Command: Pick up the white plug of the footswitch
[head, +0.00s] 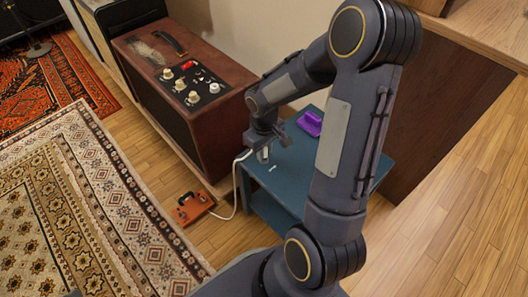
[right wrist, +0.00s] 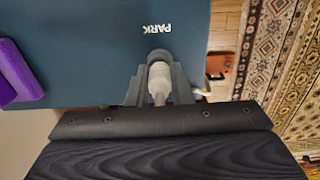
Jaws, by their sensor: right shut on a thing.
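My right gripper (head: 264,150) is over the left part of a blue table. In the right wrist view, its two grey fingers (right wrist: 160,88) are closed on the white plug (right wrist: 159,78), one on each side. The plug's ribbed body shows between them, and a small white piece shows beside the fingers. The white cord runs from near the gripper down over the table's left edge to the orange footswitch (head: 193,207) on the floor. Part of the footswitch also shows in the right wrist view (right wrist: 220,66). My left gripper is not in view.
The blue table (head: 299,160) bears white "PARK" lettering in the right wrist view. A purple object (head: 310,122) sits at its back. A brown amp (head: 222,103) with knobs stands to its left. A patterned rug (head: 135,212) and bare wood floor lie in front.

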